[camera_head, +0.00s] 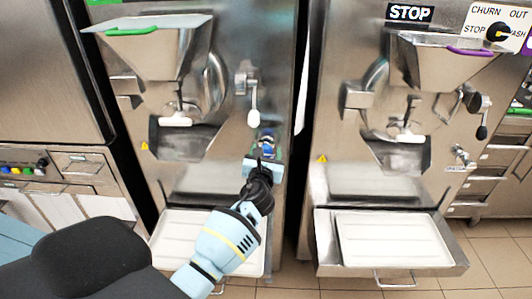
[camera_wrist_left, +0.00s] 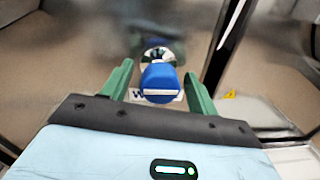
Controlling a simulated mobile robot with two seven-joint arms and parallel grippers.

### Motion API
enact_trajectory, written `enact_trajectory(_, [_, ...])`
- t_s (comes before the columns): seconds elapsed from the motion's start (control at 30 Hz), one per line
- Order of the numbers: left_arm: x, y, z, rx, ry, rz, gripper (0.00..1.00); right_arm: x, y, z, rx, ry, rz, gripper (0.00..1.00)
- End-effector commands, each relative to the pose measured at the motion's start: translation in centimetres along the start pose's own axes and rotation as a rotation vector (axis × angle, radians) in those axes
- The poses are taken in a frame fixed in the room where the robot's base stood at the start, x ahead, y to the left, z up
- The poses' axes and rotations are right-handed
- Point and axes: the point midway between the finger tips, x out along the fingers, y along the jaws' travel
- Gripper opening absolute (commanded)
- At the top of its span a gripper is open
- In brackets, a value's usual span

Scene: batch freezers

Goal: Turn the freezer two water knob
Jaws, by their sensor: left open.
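A blue water knob (camera_head: 267,139) is on the front of the left freezer (camera_head: 215,180), low on its right side. In the left wrist view the blue knob (camera_wrist_left: 160,82) has a white bar across it and a partly hidden label starting with W below it. My left gripper (camera_head: 266,153) is at the knob. Its two green fingers (camera_wrist_left: 158,76) are open, one on each side of the knob. I cannot tell whether either finger touches it. My right gripper is not in view.
A white lever handle (camera_head: 253,118) hangs just above the knob. A white tray (camera_head: 180,240) sits low in front of the left freezer. The right freezer (camera_head: 365,180) stands beside it, with its own tray (camera_head: 395,240) and a small metal tap (camera_head: 461,155).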

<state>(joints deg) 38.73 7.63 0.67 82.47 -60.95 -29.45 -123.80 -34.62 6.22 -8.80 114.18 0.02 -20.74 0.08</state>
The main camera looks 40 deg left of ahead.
Motion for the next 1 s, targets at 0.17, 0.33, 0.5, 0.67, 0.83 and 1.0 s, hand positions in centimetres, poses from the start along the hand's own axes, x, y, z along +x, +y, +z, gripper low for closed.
enact_trajectory(0.17, [0.0,0.02,0.03,0.0,0.0,0.0,0.58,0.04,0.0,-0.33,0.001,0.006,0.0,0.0])
enact_trajectory(0.33, [-0.01,0.03,0.02,0.0,0.0,0.0,0.36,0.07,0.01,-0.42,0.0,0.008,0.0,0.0])
enact_trajectory(0.5, [-0.02,0.02,0.02,0.0,0.0,0.0,0.15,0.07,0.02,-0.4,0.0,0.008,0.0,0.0])
enact_trajectory(0.67, [-0.03,0.01,0.0,-0.008,0.0,0.0,0.15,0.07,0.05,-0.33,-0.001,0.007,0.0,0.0])
enact_trajectory(0.83, [-0.03,0.0,-0.05,-0.053,-0.002,0.0,0.15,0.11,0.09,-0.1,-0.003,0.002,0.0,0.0])
enact_trajectory(1.0, [-0.04,0.0,-0.13,-0.152,-0.006,0.001,0.15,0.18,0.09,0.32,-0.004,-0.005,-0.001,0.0])
